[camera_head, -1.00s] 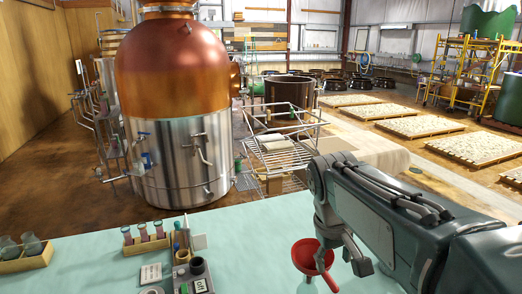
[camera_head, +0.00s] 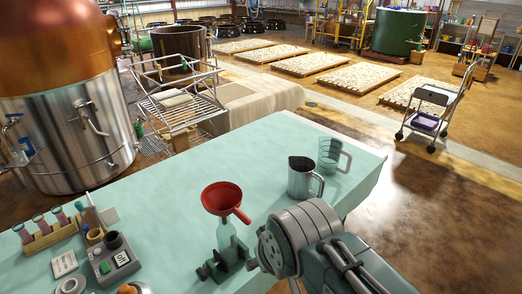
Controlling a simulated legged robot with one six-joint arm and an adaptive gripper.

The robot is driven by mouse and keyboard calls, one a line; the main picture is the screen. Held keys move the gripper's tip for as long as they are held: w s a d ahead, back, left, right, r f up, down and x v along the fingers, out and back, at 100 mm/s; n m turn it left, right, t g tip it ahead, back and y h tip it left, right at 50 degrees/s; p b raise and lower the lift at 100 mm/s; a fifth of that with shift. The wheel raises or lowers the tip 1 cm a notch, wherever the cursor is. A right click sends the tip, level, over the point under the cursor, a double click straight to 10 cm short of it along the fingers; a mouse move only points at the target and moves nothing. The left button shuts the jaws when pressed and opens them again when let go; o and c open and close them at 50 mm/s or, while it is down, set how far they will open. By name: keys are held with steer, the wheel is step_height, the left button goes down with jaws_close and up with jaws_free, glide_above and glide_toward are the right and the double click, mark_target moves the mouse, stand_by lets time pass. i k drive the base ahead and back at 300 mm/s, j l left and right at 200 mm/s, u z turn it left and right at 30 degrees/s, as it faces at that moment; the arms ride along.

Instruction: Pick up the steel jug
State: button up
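The steel jug (camera_head: 304,177) stands upright on the pale green table (camera_head: 160,205), towards its right end, with its handle on the right. A clear measuring jug (camera_head: 332,156) stands just behind it to the right. My arm comes in from the lower right, in front of the steel jug in the picture. My gripper (camera_head: 222,267) shows only in part at the lower edge, near the foot of a clear bottle with a red funnel; whether it is open or shut is hidden. The steel jug is apart from it.
The red funnel (camera_head: 224,199) sits in a clear bottle (camera_head: 229,238) left of the steel jug. A tube rack (camera_head: 46,232) and a grey meter (camera_head: 114,259) stand at the left. The table is clear between funnel and back edge. A wire rack (camera_head: 180,105) stands behind it.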

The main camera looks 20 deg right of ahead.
mark_target(302, 174)
steer(key=i+l, duration=0.1)
steer(key=l, duration=0.35)
steer(key=i+l, duration=0.15)
steer(key=l, duration=0.3)
steer(key=i+l, duration=0.1)
steer(key=l, duration=0.3)
steer(key=i+l, duration=0.15)
steer(key=l, duration=0.3)
steer(key=i+l, duration=0.1)
steer(key=l, duration=0.35)
steer(key=i+l, duration=0.1)
steer(key=l, duration=0.35)
steer(key=i+u, duration=0.05)
